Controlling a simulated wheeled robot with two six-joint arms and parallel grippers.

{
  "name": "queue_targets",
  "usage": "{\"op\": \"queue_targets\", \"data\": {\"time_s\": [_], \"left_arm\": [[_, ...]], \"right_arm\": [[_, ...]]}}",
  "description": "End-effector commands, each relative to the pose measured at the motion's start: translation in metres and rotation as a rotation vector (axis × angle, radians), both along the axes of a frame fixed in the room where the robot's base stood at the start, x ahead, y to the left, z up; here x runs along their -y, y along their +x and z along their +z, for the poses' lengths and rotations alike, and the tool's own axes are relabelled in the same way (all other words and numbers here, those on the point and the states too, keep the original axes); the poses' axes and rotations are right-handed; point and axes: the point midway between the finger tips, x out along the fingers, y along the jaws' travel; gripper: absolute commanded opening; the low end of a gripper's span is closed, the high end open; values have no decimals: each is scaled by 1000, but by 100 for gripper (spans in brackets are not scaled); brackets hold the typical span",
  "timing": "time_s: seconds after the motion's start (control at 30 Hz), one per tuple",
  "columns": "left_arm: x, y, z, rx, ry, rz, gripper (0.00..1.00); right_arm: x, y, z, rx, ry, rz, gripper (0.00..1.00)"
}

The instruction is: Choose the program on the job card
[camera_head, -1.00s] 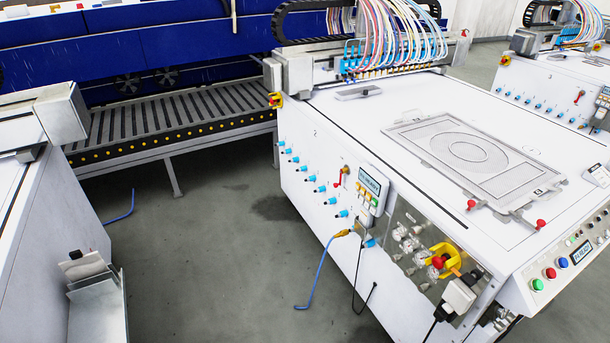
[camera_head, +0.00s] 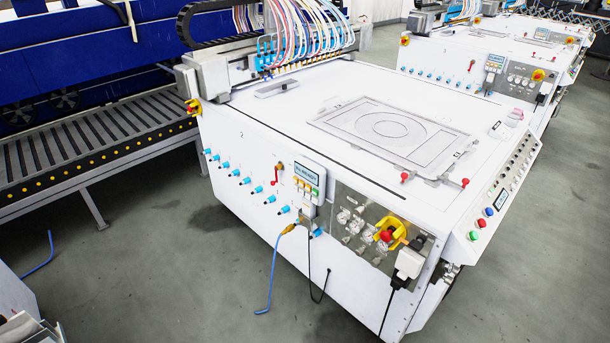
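The white nozzle gantry machine (camera_head: 275,135) fills the middle of the head view. A small display panel with coloured buttons (camera_head: 309,178) is on its front side, its text too small to read surely. A sloped control panel (camera_head: 500,195) at its right edge has a small screen, several buttons and a red, a blue and a green button. A small pale card-like sheet (camera_head: 498,129) lies on the top's right side; I cannot tell whether it is the job card. Neither of my grippers is in view.
A yellow-and-red emergency switch (camera_head: 387,236) and a plug with a black cable (camera_head: 409,262) are at the front corner. A blue hose (camera_head: 271,275) hangs to the floor. A similar machine (camera_head: 490,60) stands behind right.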

Motion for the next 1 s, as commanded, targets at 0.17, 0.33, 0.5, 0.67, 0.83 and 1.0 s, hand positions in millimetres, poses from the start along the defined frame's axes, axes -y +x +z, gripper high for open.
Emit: {"op": "queue_targets", "data": {"time_s": [0.17,0.33,0.5,0.67,0.83,1.0], "left_arm": [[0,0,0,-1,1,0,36],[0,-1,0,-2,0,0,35],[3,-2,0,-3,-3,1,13],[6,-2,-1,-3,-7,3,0],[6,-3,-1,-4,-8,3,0],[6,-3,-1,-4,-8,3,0]], "right_arm": [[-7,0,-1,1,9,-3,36],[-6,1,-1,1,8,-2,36],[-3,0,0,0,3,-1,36],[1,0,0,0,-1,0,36],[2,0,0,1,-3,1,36],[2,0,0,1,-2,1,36]]}}
